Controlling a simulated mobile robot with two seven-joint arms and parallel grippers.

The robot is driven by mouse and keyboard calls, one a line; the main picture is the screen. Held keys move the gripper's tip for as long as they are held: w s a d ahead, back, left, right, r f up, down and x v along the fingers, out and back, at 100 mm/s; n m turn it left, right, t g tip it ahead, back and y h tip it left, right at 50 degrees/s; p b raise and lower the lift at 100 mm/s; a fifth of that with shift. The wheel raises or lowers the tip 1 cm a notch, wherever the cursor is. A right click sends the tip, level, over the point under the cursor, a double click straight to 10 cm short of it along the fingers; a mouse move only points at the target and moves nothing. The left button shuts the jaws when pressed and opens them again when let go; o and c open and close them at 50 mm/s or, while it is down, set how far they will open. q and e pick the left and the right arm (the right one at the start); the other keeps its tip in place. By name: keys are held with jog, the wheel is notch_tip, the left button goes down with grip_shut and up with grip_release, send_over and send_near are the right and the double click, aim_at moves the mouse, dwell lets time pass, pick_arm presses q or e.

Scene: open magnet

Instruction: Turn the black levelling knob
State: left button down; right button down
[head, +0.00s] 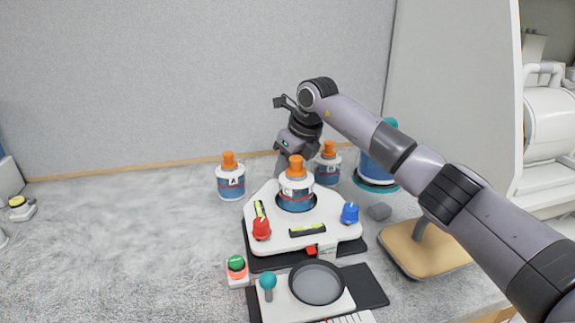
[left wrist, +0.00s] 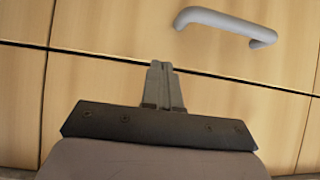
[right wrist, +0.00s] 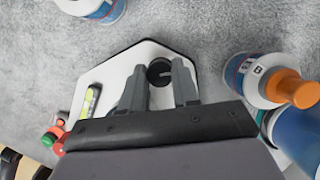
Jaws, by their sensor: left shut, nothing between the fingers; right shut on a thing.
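The white levelling platform (head: 285,238) stands on a dark base on the bench, with a red knob (head: 261,229) and a blue knob (head: 350,214) at its front corners. The black knob (right wrist: 159,68) sits at its far corner in the right wrist view; the head view hides it. My right gripper (right wrist: 163,84) is shut on the black knob, its fingers on either side. A bottle (head: 295,188) with an orange cap stands in the platform's middle. Two level vials (head: 307,230) lie on the platform. My left gripper (left wrist: 161,68) is shut and empty before a wooden drawer front.
Bottle A (head: 231,180) stands left of the platform and bottle B (head: 328,166) behind it, close to my right gripper. A blue container (head: 377,170) is at the right. A balance-like device (head: 318,284) and a green-red button (head: 237,268) are in front.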

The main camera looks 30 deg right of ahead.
jog(key=shift+d+r+n+g+y+p, duration=0.1)
jog(key=shift+r+n+g+y+p, duration=0.1)
jog(key=shift+n+p, duration=0.45)
jog(key=shift+r+n+g+y+p, duration=0.1)
jog(key=shift+n+y+p, duration=0.1)
jog(key=shift+n+p, duration=0.45)
jog(key=shift+w+f+n+y+p, duration=0.15)
jog(key=shift+n+y+p, duration=0.25)
jog(key=shift+n, duration=0.6)
jog(key=shift+n+g+p, duration=0.35)
jog(key=shift+n+g, duration=0.05)
jog(key=shift+n, duration=0.5)
jog(key=shift+f, duration=0.1)
jog(key=c, duration=0.8)
grip_release()
jog(key=shift+b+v, duration=0.4)
jog(key=shift+v, duration=3.2)
jog(key=shift+d, duration=0.1)
